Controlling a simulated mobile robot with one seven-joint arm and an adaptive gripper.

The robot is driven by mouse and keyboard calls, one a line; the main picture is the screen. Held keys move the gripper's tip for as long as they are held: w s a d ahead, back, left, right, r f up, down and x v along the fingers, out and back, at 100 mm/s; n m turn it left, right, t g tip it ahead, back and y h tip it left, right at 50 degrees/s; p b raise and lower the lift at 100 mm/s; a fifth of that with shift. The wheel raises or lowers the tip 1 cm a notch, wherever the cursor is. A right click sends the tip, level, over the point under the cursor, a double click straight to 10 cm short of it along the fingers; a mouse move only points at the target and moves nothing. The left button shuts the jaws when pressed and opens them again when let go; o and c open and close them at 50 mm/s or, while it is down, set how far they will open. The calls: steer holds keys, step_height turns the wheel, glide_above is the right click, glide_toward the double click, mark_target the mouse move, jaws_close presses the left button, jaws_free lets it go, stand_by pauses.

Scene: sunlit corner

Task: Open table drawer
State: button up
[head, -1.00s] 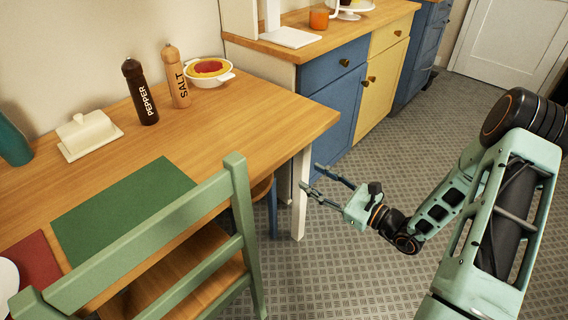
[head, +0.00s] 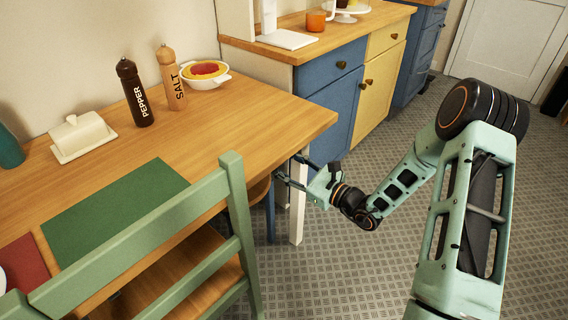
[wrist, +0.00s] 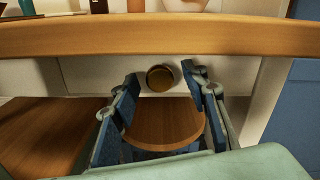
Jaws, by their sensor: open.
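The wooden table (head: 245,110) fills the left of the head view. In the wrist view its front edge (wrist: 220,36) runs across the top. My gripper (wrist: 160,92) is open, with one finger on each side of the knob in the picture. I cannot tell whether the fingers touch it. The head view shows my gripper (head: 290,170) at the table's right end beside the white leg (head: 297,215); its fingertips are partly hidden there. The drawer looks shut.
A green chair (head: 235,210) stands at the table's front, left of my gripper. A round wooden seat (wrist: 165,122) is under the drawer. Blue and yellow cabinets (head: 335,100) stand behind.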

steer(key=shift+c, duration=0.6)
jaws_close()
steer(key=shift+s+d, duration=0.1)
steer(key=p+v, duration=0.3)
steer(key=v, duration=3.2)
steer(key=shift+s+d, duration=0.2)
steer(key=shift+s, duration=0.1)
steer(key=shift+f, duration=0.1)
steer(key=shift+o, duration=0.6)
jaws_free()
